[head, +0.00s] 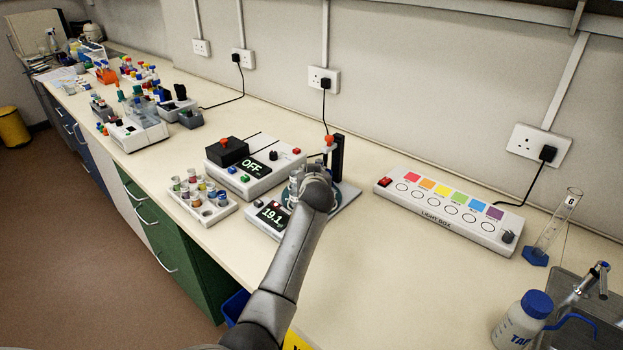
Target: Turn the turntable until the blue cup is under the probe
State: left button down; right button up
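The turntable (346,197) stands mid-bench, a pale base with a teal disc partly showing behind my arm. Its display (272,214) reads 19.1. A black probe post (338,157) with an orange-red top rises at its back. My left gripper (312,186) is over the turntable, beside the post. The wrist hides its fingers, so I cannot tell whether it is open or touching the disc. The cups on the disc are mostly hidden; I cannot make out the blue cup or what is under the probe. My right gripper is not in view.
A box reading OFF (253,172) and a rack of small vials (203,204) stand left of the turntable. A light box (448,213) lies to the right. A wash bottle (520,322) and a cylinder (556,226) stand at far right. The bench front right of my arm is clear.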

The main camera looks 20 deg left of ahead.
pick_arm(q)
jog(key=shift+r, duration=0.2)
dwell(0.3)
jog(key=c, duration=1.2)
grip_release()
jog(key=shift+w+f, duration=0.1)
jog(key=shift+f, duration=0.05)
jog(key=shift+d, duration=0.1)
jog(key=v, duration=0.7)
jog(key=shift+s, duration=0.25)
jog(key=shift+d, duration=0.1)
